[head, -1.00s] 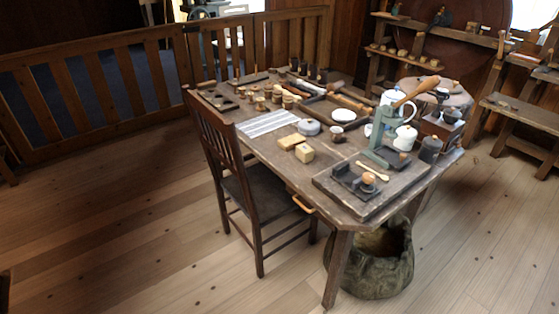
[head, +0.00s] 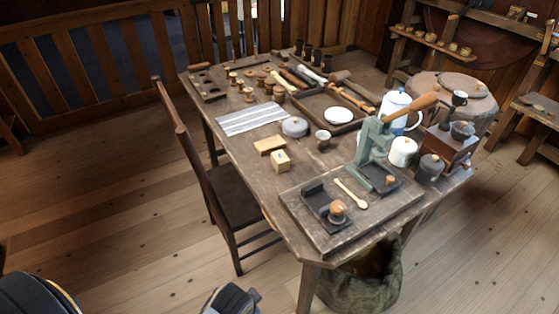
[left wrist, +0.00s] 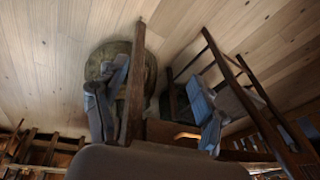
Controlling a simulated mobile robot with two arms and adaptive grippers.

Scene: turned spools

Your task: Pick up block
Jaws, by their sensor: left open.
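A small pale wooden block (head: 280,161) with a dark mark on its top sits on the table, near its chair-side edge. A wider, flatter wooden block (head: 270,145) lies just behind it. My left gripper (head: 232,299) shows only partly at the bottom of the head view, low in front of the table and apart from both blocks. In the left wrist view my left gripper (left wrist: 160,85) has its two fingers spread with nothing held. Neither block can be made out there. My right gripper is not in view.
The wooden table (head: 228,148) also carries a striped cloth (head: 250,119), a lidded grey tin (head: 295,127), a cup (head: 322,138) and a green press (head: 372,150). A chair (head: 232,195) stands at its left side. A sack (head: 365,280) sits under the near corner.

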